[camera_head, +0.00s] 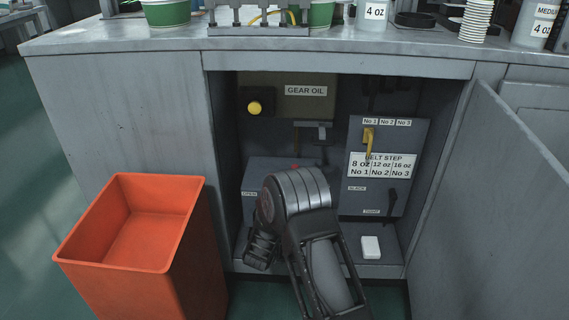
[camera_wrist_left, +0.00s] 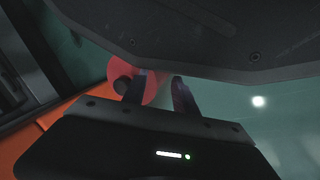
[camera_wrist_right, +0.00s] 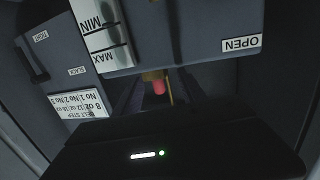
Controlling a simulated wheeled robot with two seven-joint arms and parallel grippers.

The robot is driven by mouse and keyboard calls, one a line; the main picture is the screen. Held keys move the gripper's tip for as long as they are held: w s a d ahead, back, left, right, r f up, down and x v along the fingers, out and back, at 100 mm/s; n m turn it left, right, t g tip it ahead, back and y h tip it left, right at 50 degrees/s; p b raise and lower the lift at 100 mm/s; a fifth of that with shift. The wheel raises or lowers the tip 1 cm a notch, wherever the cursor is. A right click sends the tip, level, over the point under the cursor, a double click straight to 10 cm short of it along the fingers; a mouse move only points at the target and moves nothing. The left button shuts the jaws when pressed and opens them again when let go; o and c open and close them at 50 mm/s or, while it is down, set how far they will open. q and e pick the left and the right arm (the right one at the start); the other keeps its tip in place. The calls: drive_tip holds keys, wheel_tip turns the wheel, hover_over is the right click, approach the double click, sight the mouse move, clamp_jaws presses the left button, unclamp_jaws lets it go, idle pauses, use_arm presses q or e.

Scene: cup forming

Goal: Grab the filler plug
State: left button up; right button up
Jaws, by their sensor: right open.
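The filler plug appears as a small red cylinder (camera_wrist_right: 158,87) in the right wrist view, low inside the open cabinet, beside a brass-coloured part. My right gripper (camera_wrist_right: 158,98) is open, with its dark fingers on either side of the plug's line; the shade hides whether they touch it. In the head view my right gripper (camera_head: 260,252) points down into the cabinet. A small red spot (camera_head: 295,166) shows just above my wrist, and I cannot tell if it is the plug. My left gripper (camera_wrist_left: 160,85) is open, outside the head view.
A grey box marked OPEN (camera_head: 250,180) sits behind my right arm. A lever panel (camera_head: 385,190) stands to the right, with a white block (camera_head: 370,247) on the cabinet floor. An orange bin (camera_head: 130,262) stands at left. The open cabinet door (camera_head: 490,200) bounds the right.

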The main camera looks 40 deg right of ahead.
use_arm(q)
drive_tip(key=shift+w+r, duration=0.1)
drive_tip(key=shift+w, duration=0.35)
use_arm(e)
drive_tip(key=shift+m+h, duration=0.5)
drive_tip(key=shift+h, duration=0.3)
drive_tip(key=r, duration=0.1)
drive_tip(key=d+r, duration=0.2)
drive_tip(key=shift+w+d+r, duration=0.1)
drive_tip(key=shift+w+r, duration=0.15)
drive_tip(key=shift+w, duration=0.1)
use_arm(q)
drive_tip(key=shift+w+f+b, duration=0.1)
drive_tip(key=shift+f+b, duration=0.3)
drive_tip(key=shift+f, duration=0.05)
use_arm(e)
drive_tip(key=x, duration=0.2)
drive_tip(key=shift+w+d, duration=0.15)
drive_tip(key=shift+d, duration=0.1)
use_arm(q)
drive_tip(key=shift+f, duration=0.1)
use_arm(e)
drive_tip(key=shift+d+f, duration=0.1)
